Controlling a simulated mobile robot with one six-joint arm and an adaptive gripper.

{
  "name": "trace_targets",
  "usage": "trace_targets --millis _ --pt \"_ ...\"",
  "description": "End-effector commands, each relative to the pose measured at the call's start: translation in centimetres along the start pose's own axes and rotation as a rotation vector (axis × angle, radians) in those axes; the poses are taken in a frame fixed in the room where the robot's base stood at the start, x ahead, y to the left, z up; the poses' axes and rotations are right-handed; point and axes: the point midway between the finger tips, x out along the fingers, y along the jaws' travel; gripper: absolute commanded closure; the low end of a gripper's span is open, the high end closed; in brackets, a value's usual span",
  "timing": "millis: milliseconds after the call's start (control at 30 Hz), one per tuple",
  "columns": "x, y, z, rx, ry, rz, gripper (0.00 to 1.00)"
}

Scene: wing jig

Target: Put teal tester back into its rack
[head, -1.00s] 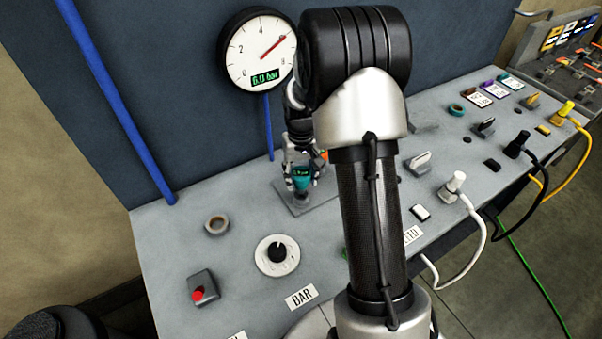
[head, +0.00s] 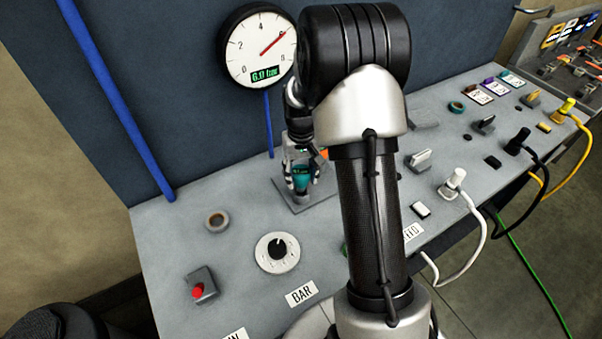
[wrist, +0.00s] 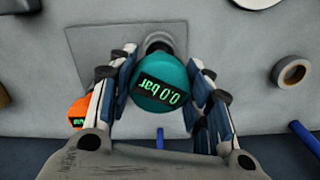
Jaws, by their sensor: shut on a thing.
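The teal tester (head: 301,175) is between the fingers of my gripper (head: 301,182), over the grey plate that looks like its rack base (head: 322,196). In the wrist view the teal tester (wrist: 160,88) has a display reading 0.0 bar, and my gripper (wrist: 160,82) is shut on it from both sides. A dark round stem or socket (wrist: 158,40) shows just past the tester, over the plate (wrist: 90,42). Whether the tester is seated there I cannot tell. An orange tester (wrist: 77,110) stands to the left in the wrist view, close beside a finger.
A round gauge (head: 257,48) reading 6.0 bar is on the back panel. Plugs and cables are at the right. My arm hides the bench's middle.

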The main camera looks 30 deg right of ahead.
Motion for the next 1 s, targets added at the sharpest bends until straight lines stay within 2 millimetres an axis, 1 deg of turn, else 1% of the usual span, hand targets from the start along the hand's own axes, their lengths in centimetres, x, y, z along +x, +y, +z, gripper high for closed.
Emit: trace_targets --millis 167,500,1000 --pt "0.1 0.0 0.0 0.0 0.001 0.0 0.81" --pt "1.1 0.0 0.0 0.0 0.001 0.0 0.81" --pt "1.3 0.0 -0.1 0.0 0.001 0.0 0.81"
